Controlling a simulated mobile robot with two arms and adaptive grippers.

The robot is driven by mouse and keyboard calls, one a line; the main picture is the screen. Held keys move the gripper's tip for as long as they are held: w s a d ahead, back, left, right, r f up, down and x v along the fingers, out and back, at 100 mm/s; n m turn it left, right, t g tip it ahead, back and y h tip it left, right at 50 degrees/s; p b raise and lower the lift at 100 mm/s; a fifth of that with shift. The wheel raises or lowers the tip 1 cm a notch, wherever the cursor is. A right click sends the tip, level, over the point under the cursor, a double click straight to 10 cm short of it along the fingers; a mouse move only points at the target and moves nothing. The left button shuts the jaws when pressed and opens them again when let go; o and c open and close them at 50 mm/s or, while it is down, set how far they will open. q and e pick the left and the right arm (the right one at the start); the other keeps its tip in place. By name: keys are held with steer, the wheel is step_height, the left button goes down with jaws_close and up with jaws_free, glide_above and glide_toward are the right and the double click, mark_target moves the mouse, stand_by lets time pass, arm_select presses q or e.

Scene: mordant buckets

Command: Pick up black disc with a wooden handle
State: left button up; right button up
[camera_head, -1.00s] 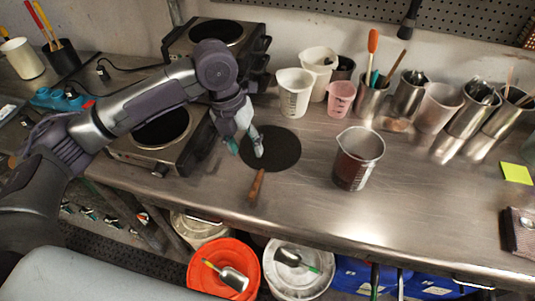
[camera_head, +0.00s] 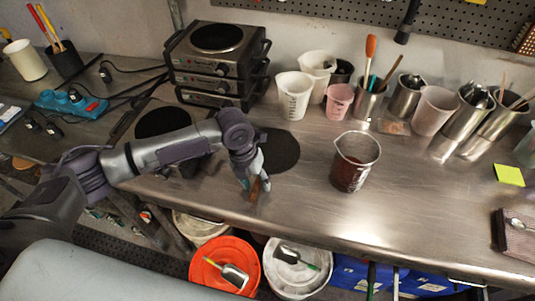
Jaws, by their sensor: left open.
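The black disc (camera_head: 281,152) lies flat on the steel counter, partly covered by my left arm at its left side. Its wooden handle (camera_head: 255,190) points toward the counter's front edge. My left gripper (camera_head: 252,187) is right at the handle, with its fingers pointing down and covering part of it. The gripper is open; whether a finger touches the handle I cannot tell. My right gripper is not in view.
A metal pitcher with dark liquid (camera_head: 354,163) stands right of the disc. Cups and utensil holders line the back. Stacked hot plates (camera_head: 215,65) stand behind my arm. Below the counter are an orange bucket (camera_head: 211,250) and a white bucket (camera_head: 285,277). The front right counter is mostly clear.

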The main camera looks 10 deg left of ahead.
arm_select(q)
steer(key=shift+f, duration=0.1)
jaws_close()
steer(key=shift+w, duration=0.1)
stand_by(0.3)
